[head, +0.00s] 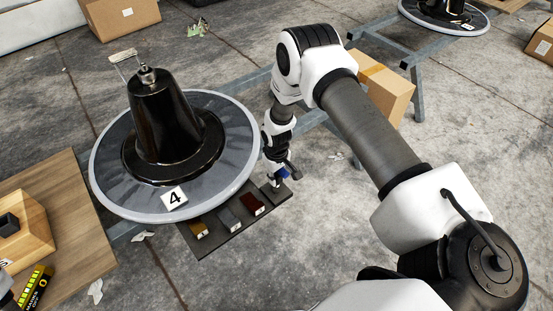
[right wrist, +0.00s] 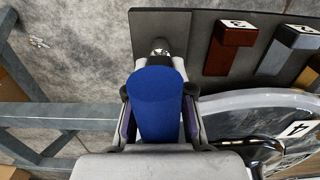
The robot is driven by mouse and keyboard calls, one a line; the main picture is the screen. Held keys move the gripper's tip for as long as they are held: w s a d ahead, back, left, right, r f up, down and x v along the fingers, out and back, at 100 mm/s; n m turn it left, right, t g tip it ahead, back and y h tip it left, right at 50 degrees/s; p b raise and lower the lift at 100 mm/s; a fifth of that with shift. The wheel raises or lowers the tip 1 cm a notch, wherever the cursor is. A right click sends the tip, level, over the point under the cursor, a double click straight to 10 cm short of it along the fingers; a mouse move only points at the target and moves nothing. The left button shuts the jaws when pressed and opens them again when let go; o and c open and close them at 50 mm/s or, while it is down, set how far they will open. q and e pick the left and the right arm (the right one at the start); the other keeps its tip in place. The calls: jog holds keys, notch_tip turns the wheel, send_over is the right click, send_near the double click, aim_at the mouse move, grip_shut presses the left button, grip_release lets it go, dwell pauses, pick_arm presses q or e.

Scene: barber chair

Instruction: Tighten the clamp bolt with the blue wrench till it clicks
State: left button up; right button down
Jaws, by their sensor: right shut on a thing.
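The blue wrench (head: 284,173) is at the right end of a dark tool board. My right gripper (head: 279,170) is shut on its blue handle. In the right wrist view the blue handle (right wrist: 157,103) stands between the two fingers, with its metal end (right wrist: 160,48) over the board. I cannot tell whether the wrench still touches the board. The metal clamp (head: 148,75) sits on top of the black cone-shaped chair base (head: 160,120), left of the gripper and apart from it; its bolt is too small to make out.
The cone stands on a round grey plate (head: 105,180) labelled 4. The tool board (head: 222,240) also holds yellow, grey and red tools (head: 252,204). A wooden table (head: 75,225) with a block is at left. A cardboard box (head: 385,85) is behind my right arm.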

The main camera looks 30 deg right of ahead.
jog(key=shift+r+m+p, duration=0.1)
jog(key=shift+m+p, duration=0.5)
jog(key=shift+m, duration=0.6)
